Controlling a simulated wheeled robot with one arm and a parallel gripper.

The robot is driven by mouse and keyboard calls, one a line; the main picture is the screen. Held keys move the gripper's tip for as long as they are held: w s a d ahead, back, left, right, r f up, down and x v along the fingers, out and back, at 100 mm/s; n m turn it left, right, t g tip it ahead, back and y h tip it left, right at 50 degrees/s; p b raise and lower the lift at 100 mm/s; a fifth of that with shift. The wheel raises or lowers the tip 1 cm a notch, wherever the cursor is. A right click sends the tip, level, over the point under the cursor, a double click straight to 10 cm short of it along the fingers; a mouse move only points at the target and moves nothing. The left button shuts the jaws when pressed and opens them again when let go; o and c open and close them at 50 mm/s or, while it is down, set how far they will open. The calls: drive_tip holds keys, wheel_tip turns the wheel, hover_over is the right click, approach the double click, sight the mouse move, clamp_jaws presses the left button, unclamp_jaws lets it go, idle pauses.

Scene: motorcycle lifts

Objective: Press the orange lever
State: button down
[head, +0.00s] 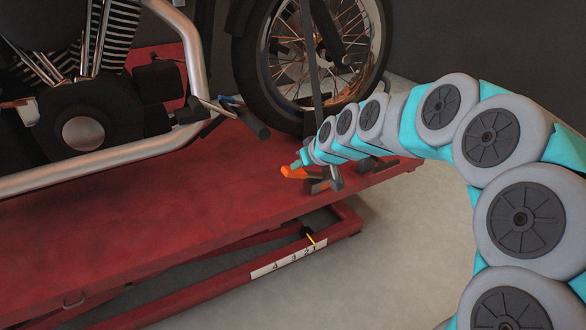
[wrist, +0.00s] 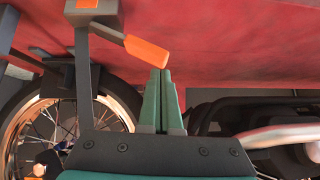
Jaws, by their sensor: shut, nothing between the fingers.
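The orange lever (head: 292,173) sits at the edge of the red lift platform, near the motorcycle's front wheel. In the wrist view the lever (wrist: 147,50) is an orange paddle on a dark arm that runs to a grey block. My gripper (head: 300,161) reaches in from the right with its teal fingers close by the lever. In the wrist view my gripper (wrist: 162,72) is shut and empty, with its fingertips just at the paddle's end. I cannot tell whether they touch it.
The red lift platform (head: 150,222) carries a motorcycle (head: 85,130), whose front wheel (head: 318,50) stands behind the lever. A dark upright post (head: 312,75) rises beside the wheel. Bare concrete floor (head: 400,235) lies in front of the lift.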

drive_tip(key=v, duration=0.4)
drive_tip(key=shift+s+r, duration=0.25)
drive_tip(key=shift+r, duration=0.1)
